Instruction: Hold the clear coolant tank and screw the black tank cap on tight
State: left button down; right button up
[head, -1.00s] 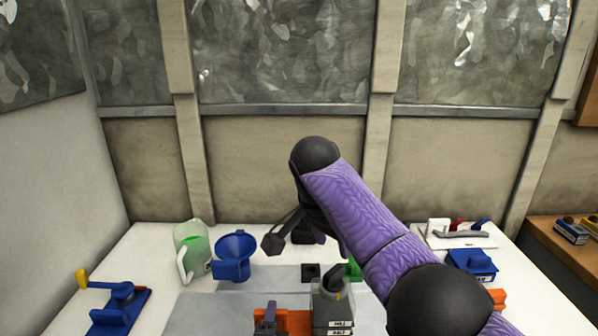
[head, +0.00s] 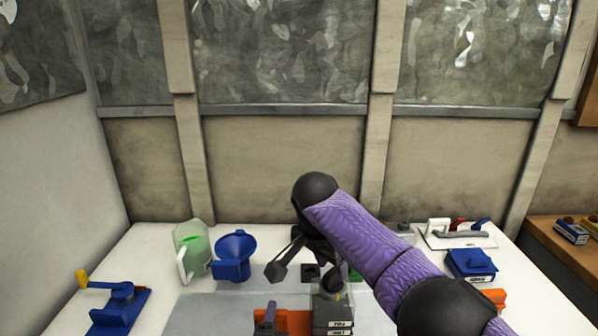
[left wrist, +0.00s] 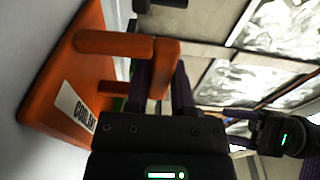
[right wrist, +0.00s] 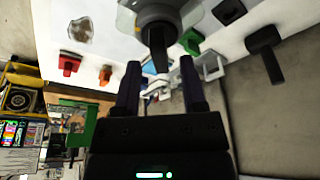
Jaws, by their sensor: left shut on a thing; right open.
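My left gripper (left wrist: 162,72) is shut on the bar handle of an orange block (left wrist: 60,85) whose label reads "COOLANT", beside the tank in the head view. In the right wrist view the tank (right wrist: 190,12) is at the top, with a black cap (right wrist: 156,42) on its round neck. My right gripper (right wrist: 160,66) is open, its fingers either side of the cap's narrow part. I cannot tell whether they touch it.
A blue clamp-like tool (head: 118,308) is at far left. A blue box (head: 471,264) and a white tray (head: 455,236) lie to the right. The grey mat between is mostly clear.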

jog(key=shift+x, duration=1.3)
grip_shut()
